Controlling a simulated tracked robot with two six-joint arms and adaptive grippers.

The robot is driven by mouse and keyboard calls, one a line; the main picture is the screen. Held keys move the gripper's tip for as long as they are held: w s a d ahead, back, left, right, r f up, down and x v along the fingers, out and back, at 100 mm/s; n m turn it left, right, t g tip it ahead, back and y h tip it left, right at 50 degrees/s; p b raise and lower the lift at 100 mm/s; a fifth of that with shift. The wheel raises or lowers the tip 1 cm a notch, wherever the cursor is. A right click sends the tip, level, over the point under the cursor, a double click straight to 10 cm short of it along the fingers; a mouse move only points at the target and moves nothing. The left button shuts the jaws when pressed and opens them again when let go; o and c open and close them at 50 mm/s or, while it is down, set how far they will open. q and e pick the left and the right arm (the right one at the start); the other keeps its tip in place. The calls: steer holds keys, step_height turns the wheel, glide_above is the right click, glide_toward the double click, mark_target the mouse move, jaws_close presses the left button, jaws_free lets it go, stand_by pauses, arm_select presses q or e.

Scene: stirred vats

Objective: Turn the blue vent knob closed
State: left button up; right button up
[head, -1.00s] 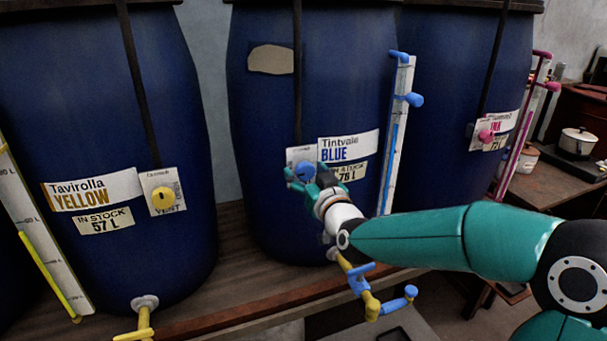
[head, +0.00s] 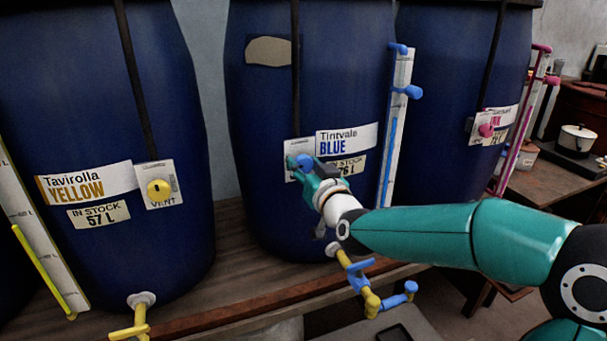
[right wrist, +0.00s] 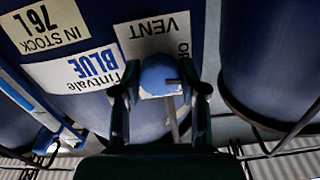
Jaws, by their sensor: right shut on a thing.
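The blue vent knob (head: 304,162) sits on a white vent plate (head: 291,152) on the front of the middle vat (head: 268,105), left of the "Tintvale BLUE" label (head: 346,139). My right gripper (head: 305,171) is at the knob, shut on it. In the right wrist view the round blue knob (right wrist: 158,72) lies between the two dark fingers of the gripper (right wrist: 158,88). A short dark mark on the knob points right there. The plate reads "VENT", with other lettering partly hidden by a finger. My left gripper is not in view.
A blue gauge tube (head: 392,135) stands right of the knob. A blue-handled tap (head: 361,278) hangs below my right forearm.

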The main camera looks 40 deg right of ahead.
steer(key=m+b, duration=0.3)
steer(key=b, duration=0.1)
steer(key=shift+f, duration=0.2)
steer(key=m+b, duration=0.2)
steer(key=m, duration=0.2)
steer(key=shift+b, duration=0.4)
steer(key=m+b, duration=0.2)
steer(key=m, duration=0.2)
steer(key=shift+r+m+b, duration=0.1)
steer(key=shift+m+b, duration=0.2)
steer(key=shift+b, duration=0.05)
steer(key=m+b, duration=0.2)
steer(key=m, duration=0.2)
steer(key=shift+m, duration=0.4)
steer(key=o, duration=1.1)
steer(key=shift+w+d, duration=0.1)
steer(key=shift+o, duration=0.2)
